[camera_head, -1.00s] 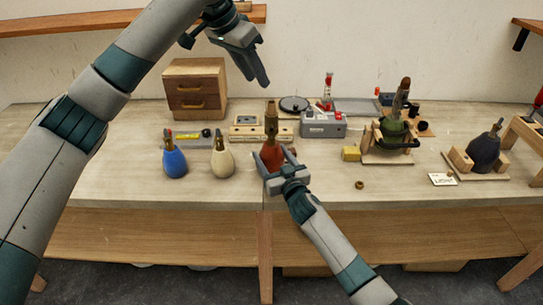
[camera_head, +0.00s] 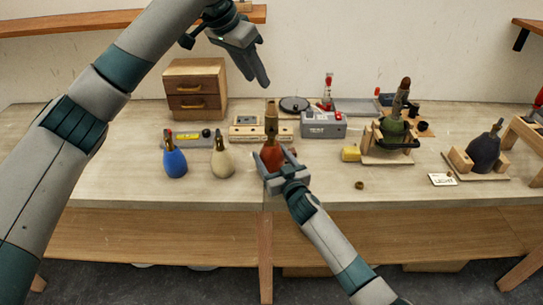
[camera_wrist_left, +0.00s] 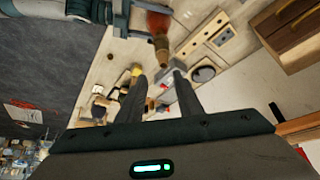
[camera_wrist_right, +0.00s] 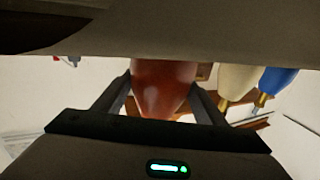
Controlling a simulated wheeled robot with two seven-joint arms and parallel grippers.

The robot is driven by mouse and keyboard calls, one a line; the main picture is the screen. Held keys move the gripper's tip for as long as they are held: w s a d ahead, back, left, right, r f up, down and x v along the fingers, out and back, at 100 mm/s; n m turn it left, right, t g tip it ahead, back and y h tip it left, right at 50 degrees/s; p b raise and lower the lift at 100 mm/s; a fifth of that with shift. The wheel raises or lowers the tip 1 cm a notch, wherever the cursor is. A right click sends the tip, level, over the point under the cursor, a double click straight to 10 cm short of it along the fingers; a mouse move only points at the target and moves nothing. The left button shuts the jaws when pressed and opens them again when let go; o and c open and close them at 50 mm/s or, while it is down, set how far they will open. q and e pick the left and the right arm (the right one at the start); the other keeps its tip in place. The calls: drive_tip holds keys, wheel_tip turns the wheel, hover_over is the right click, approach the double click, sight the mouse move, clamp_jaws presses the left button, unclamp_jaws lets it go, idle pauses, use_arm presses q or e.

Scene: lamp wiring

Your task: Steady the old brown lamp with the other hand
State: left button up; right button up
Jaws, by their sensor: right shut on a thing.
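The old brown lamp (camera_head: 271,157) has a red-brown rounded body with a brass-coloured neck and socket on top. It stands upright near the front middle of the workbench. My right gripper (camera_head: 275,163) is low at its front, with a finger on each side of the body, shut on it. The right wrist view shows the lamp body (camera_wrist_right: 162,85) between the fingers. My left gripper (camera_head: 259,80) is raised in the air above and behind the lamp, empty, with its fingers apart. The left wrist view shows the lamp (camera_wrist_left: 159,25) beyond those fingers.
A blue lamp (camera_head: 175,162) and a cream lamp (camera_head: 222,162) stand left of it. A green lamp (camera_head: 391,133) and a dark lamp (camera_head: 484,153) sit in wooden holders. A drawer cabinet (camera_head: 195,88) stands behind.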

use_arm(q)
drive_tip(key=o, duration=0.4)
drive_tip(key=shift+f, duration=0.1)
drive_tip(key=shift+c, duration=0.2)
drive_tip(key=g+y, duration=0.1)
approach(268, 113)
drive_tip(key=shift+w+f, duration=0.1)
drive_tip(key=shift+f, duration=0.2)
drive_tip(key=shift+d+f, duration=0.1)
drive_tip(key=shift+f, duration=0.05)
drive_tip(key=x, duration=1.1)
drive_tip(key=shift+w+d+f, duration=0.1)
drive_tip(key=shift+f, duration=0.25)
